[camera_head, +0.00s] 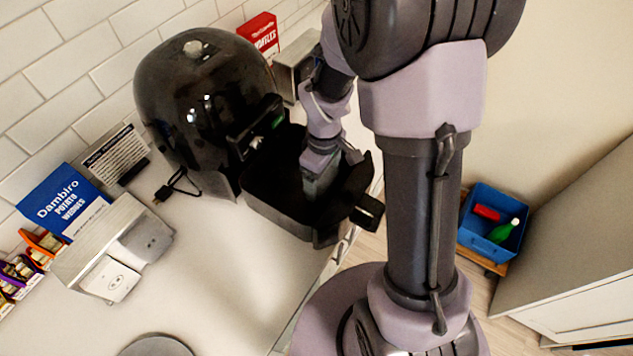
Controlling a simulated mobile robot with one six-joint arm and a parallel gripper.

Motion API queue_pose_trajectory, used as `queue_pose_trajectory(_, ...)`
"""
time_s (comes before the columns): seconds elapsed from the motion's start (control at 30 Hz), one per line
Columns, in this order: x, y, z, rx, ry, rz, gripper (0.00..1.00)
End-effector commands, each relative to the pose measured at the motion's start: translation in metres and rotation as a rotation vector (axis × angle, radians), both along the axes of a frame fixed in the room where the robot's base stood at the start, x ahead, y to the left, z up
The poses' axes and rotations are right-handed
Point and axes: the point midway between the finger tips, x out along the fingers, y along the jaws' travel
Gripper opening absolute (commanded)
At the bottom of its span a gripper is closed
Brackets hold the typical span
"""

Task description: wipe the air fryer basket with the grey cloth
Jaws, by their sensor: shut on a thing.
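The black air fryer (190,110) stands on the counter against the tiled wall. Its black basket (278,214) is pulled out toward the counter's front edge, with its handle (367,212) at the right. My gripper (318,185) reaches down into the open basket, pointing downward. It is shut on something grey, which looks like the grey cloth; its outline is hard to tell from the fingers. The basket's floor is dark and partly hidden by my arm, so I cannot tell whether the cloth touches it.
A metal holder (105,240) with a white outlet, a blue potato wedges box (60,205) and a sign (115,155) stand left. A red box (262,35) is behind the fryer. A blue bin (478,230) stands low at right. The front counter is mostly clear.

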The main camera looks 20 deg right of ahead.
Motion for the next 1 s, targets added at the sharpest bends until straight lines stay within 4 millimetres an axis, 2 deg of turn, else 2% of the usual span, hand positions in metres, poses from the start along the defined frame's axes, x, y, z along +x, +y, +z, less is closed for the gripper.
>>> queue_pose_trajectory(0.17,0.001,-0.001,-0.001,0.000,0.000,0.002,0.43)
queue_pose_trajectory(1.0,-0.045,0.062,-0.004,0.000,0.000,0.002,0.43)
